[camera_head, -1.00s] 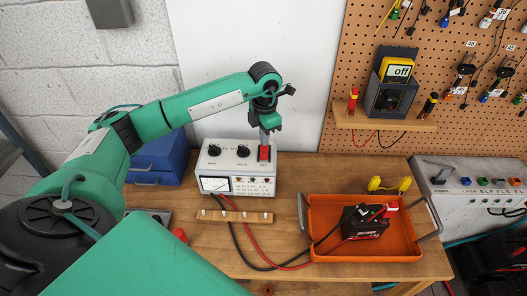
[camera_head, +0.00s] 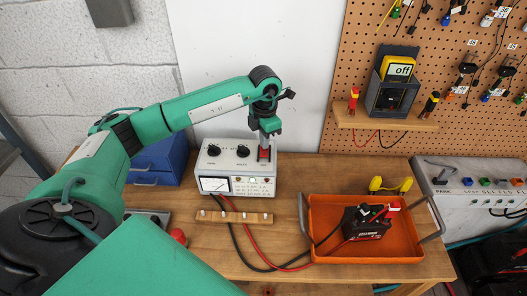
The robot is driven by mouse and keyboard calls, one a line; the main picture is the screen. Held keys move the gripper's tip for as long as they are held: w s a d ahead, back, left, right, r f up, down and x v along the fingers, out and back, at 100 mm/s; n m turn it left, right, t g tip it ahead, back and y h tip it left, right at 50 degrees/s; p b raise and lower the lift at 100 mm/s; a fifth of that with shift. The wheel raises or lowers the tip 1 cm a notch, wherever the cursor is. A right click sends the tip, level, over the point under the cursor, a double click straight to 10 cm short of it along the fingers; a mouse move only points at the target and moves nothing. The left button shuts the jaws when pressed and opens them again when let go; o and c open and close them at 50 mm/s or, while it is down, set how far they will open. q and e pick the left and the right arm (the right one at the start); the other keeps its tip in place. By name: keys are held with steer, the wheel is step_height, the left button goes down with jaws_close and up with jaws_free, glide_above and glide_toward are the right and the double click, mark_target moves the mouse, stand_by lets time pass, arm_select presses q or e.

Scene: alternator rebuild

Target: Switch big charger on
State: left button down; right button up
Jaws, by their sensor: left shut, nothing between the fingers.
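The big charger (camera_head: 222,182) is a pale grey box at the back of the wooden bench, with two black knobs on top and a meter on its front. A red rocker switch (camera_head: 264,156) sits at the top right of the charger. A small green light shows on its front panel. My left gripper (camera_head: 264,147) is shut and empty, pointing down with its tips at the red switch, seemingly touching it and hiding part of it. My right gripper is not in view.
An orange tray (camera_head: 315,240) at the right holds a black battery (camera_head: 362,224) with leads attached. A wooden strip with pegs (camera_head: 233,217) lies before the charger. A blue box (camera_head: 158,163) stands left. A yellow meter reading "off" (camera_head: 398,69) sits on the pegboard shelf.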

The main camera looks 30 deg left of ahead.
arm_select(q)
steer(key=shift+r, duration=0.1)
step_height(320, 180, up, 7)
steer(key=p, duration=0.3)
stand_by(0.4)
stand_by(0.5)
